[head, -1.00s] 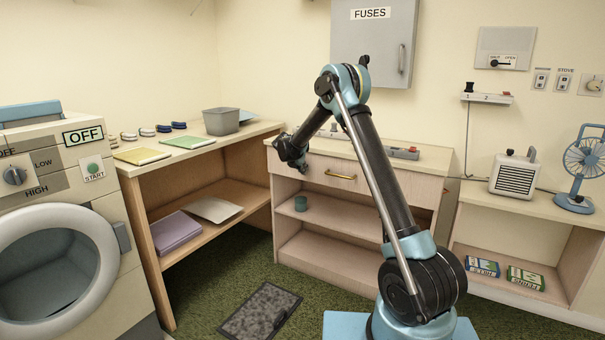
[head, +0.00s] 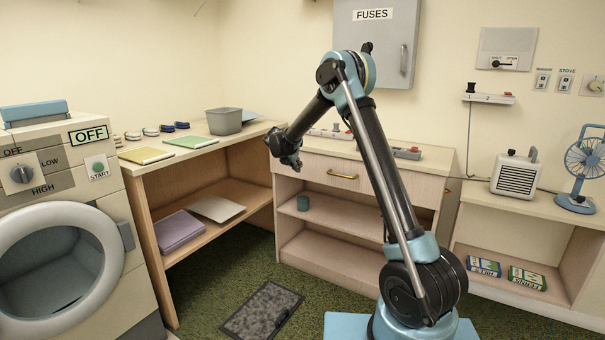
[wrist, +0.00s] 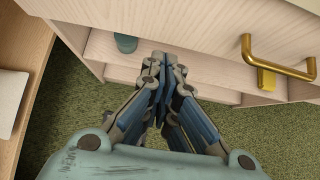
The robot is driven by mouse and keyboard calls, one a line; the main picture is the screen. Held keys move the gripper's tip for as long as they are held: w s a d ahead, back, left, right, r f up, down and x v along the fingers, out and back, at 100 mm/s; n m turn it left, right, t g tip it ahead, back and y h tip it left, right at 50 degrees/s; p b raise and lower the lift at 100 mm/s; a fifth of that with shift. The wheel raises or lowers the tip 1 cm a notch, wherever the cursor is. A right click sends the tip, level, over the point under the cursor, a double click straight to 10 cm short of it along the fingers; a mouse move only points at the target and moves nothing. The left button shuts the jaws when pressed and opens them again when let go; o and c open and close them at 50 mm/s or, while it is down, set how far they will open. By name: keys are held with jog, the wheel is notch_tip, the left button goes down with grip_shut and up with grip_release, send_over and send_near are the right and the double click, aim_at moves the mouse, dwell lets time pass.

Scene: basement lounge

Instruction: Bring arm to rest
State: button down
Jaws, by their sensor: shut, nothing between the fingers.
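My arm rises from its blue base at the lower right of the head view and bends over at a high elbow. My gripper (head: 295,165) hangs at the end of the forearm, in front of the left part of the pale wooden drawer unit (head: 318,170). In the wrist view my gripper (wrist: 162,62) points at the open shelves below the drawer. Its fingers are together with nothing between them. The brass drawer handle (wrist: 278,62) is to the right of the fingers, apart from them.
A teal cup (head: 303,202) stands on the unit's upper shelf. The wooden side shelf (head: 230,155) is left of my gripper, with a grey bin (head: 224,121) on top. A washing machine (head: 60,215) is at far left. A dark mat (head: 262,311) lies on the green carpet.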

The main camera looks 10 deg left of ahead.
jog(key=s+d+r+m+g, duration=0.2)
jog(key=s+d+r+m, duration=0.5)
jog(key=s+d+r, duration=0.45)
jog(key=s+d+m+g, duration=0.2)
jog(key=s+d+m, duration=0.6)
jog(key=s+d, duration=0.8)
jog(key=s+d+f+m+y, duration=0.1)
jog(key=s+d+m, duration=0.1)
jog(key=s, duration=0.4)
jog(key=s+d+f+m+g, duration=0.1)
jog(key=s+d+m, duration=0.2)
jog(key=s, duration=0.2)
jog(key=s+d+f+m+y, duration=0.1)
jog(key=s+d+m, duration=0.1)
jog(key=s, duration=0.4)
jog(key=s+f+m+y, duration=0.1)
jog(key=s+f+m, duration=0.3)
jog(key=s, duration=0.4)
jog(key=s+d+f+m+g, duration=0.1)
jog(key=s+f+m, duration=0.3)
jog(key=s+f, duration=0.2)
jog(key=shift+s+d+m+y, duration=0.2)
jog(key=shift+s+m+y, duration=0.2)
jog(key=shift+s, duration=0.65)
jog(key=shift+d+f, duration=0.1)
jog(key=shift+d, duration=0.05)
